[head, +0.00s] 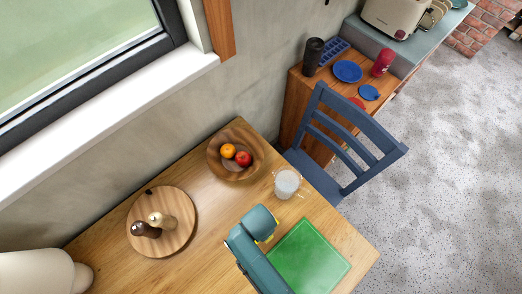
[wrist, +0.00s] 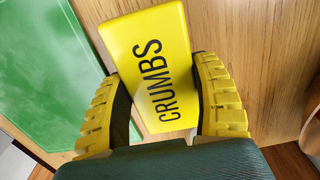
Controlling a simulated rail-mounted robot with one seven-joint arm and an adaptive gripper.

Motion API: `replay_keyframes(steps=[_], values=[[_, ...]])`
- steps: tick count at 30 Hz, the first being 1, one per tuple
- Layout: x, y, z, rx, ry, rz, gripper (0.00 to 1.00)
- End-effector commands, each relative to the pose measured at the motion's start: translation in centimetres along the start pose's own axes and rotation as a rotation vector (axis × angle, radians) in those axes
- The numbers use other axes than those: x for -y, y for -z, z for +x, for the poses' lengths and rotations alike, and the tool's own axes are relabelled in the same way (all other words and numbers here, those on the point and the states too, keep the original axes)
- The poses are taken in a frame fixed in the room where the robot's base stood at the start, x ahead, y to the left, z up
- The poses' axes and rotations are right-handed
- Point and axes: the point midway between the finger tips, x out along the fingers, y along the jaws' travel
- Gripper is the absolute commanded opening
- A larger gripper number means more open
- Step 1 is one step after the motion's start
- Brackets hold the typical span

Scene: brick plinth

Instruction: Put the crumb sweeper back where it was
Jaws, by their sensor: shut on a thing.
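The crumb sweeper (wrist: 150,45) is a flat yellow block with the black word CRUMBS on its face. In the wrist view it sits between the two yellow ribbed fingers of my gripper (wrist: 160,75), which are shut on it. The wooden table top shows behind it; whether the sweeper touches the table I cannot tell. In the head view my teal arm end hides most of the gripper, left of the green board. Only a small yellow bit shows there, and I cannot tell if it is finger or sweeper.
On the table are the green board (head: 310,257), a glass mug (head: 286,183), a wooden fruit bowl (head: 214,165) and a round board (head: 178,207) with two mills. A blue chair (head: 345,138) stands at the far edge. Bare wood lies between the round board and my arm.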

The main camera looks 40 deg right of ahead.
Motion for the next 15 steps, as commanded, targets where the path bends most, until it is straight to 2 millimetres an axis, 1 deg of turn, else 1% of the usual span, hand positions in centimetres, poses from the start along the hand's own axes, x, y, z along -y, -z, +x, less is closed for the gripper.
replay_keyframes(steps=[3, 6, 15], values=[[0.0, 0.0, 2.0, 0.000, -0.002, 0.000, 0.31], [0.0, 0.0, 3.4, 0.000, -0.002, -0.001, 0.31], [0.0, 0.0, 3.7, 0.000, 0.000, -0.001, 0.31]])
